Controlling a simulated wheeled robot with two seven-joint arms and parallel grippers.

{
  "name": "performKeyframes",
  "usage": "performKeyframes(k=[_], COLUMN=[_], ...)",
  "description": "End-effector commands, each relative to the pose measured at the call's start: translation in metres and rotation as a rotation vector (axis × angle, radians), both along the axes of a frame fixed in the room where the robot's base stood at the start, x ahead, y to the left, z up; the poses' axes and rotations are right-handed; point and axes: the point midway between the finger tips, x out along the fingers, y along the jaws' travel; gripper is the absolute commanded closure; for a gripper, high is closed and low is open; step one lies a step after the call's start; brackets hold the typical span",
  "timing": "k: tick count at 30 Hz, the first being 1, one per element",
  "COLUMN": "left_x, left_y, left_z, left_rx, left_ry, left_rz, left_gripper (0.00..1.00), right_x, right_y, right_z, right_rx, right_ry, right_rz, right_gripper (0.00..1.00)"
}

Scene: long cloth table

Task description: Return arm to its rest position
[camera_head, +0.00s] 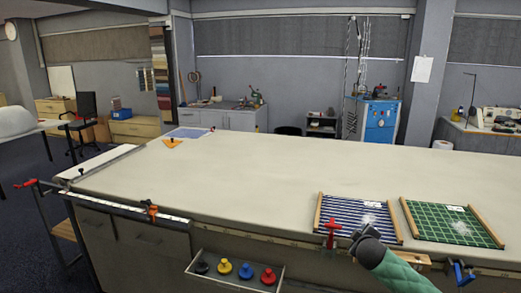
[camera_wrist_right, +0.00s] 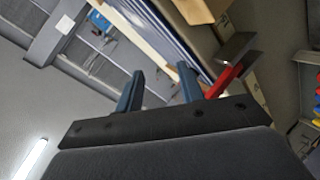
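My right arm, with a green sleeve, comes in from the bottom right of the head view. Its gripper (camera_head: 362,234) is at the table's front edge, by the near side of the blue-striped panel (camera_head: 350,214). In the right wrist view the two blue fingers (camera_wrist_right: 160,72) stand apart with nothing between them. A red clamp (camera_head: 331,230) is just left of this gripper in the head view. In the wrist view the red clamp (camera_wrist_right: 225,80) shows close beside the right-hand finger, outside the gap. My left arm and gripper are not in view.
A green grid panel (camera_head: 452,222) lies right of the striped one on the long table (camera_head: 240,175). A blue clamp (camera_head: 461,271) sits at the front edge. A tray (camera_head: 203,270) of coloured knobs hangs below the edge. The table's middle is clear.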

Motion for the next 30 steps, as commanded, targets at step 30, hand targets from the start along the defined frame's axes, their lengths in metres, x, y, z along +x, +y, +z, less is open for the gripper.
performKeyframes(k=[30], left_x=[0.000], left_y=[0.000], left_z=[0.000], left_rx=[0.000], left_ry=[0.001], left_rz=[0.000], left_gripper=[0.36], right_x=[-0.334], right_y=[0.148], right_z=[-0.320], right_rx=[0.626], right_ry=[0.674], right_rz=[-0.332], right_gripper=[0.62])
